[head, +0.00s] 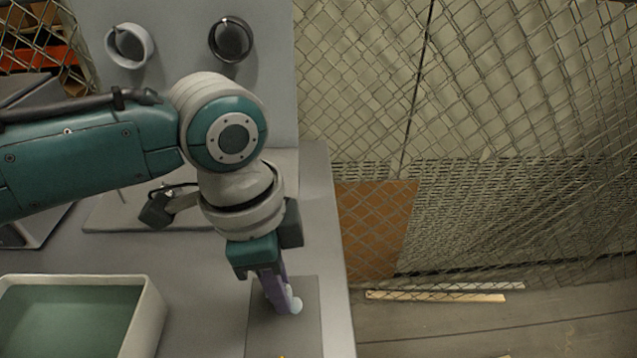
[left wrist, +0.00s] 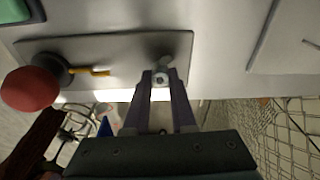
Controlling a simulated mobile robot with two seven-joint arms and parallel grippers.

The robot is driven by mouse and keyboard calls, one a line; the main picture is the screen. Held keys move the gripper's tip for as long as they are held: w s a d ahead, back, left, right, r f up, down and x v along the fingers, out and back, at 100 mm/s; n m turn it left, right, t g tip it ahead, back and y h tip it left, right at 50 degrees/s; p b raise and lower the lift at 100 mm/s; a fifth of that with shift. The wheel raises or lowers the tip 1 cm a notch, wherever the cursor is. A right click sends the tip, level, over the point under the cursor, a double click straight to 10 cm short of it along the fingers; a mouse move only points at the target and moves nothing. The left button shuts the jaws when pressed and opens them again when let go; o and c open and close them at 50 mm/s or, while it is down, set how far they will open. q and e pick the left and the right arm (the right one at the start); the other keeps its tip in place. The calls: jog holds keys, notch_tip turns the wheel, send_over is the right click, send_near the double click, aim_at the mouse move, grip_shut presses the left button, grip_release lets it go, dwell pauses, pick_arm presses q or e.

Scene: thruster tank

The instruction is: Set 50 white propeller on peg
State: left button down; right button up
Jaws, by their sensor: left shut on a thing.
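My left gripper (head: 284,304) points down over the grey mat (head: 262,335) near the table's right edge. It is shut on the white propeller (head: 294,303), of which only small pale parts show beside the fingers. In the left wrist view the fingertips (left wrist: 160,80) close around a small round pale hub, with a grey part just beyond it. I cannot tell if the propeller touches the mat. A thin upright rod, perhaps the peg (head: 121,196), stands on a flat plate (head: 105,222) behind the arm. My right gripper is not in view.
A white-rimmed tank (head: 156,305) of green liquid stands at the lower left. A white ring (head: 148,45) and a black ring (head: 231,40) hang on the back panel. Mesh fence (head: 500,120) stands at right.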

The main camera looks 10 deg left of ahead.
pick_arm(q)
jog(key=shift+f, duration=0.2)
jog(key=c, duration=0.7)
grip_release()
jog(key=shift+o, duration=0.2)
jog(key=shift+r, duration=0.15)
notch_tip(320, 180, up, 8)
jog(key=p, duration=0.8)
